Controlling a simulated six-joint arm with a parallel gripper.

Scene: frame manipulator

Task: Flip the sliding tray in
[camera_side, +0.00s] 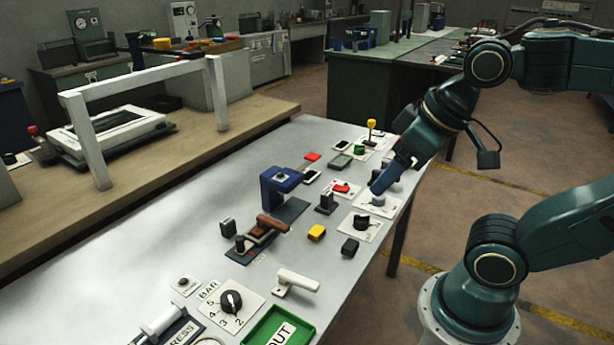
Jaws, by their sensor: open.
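I cannot tell for sure which part is the sliding tray. A dark flat slide (292,211) runs under a blue press-like block (278,187) on the grey table. A brown handle (272,224) lies at its near end, beside a dark upright knob (240,243). My gripper (378,187) points down over the table's right side, right of the blue block and apart from the slide. It is open, with no object seen in it; its fingertips are small and partly hidden near a switch panel.
Switch panels (360,227), a yellow block (317,233), a black block (350,247) and a white lever (297,280) stand around the slide. A green OUT tray (279,327) is at the front. A white frame (142,80) stands on the left bench.

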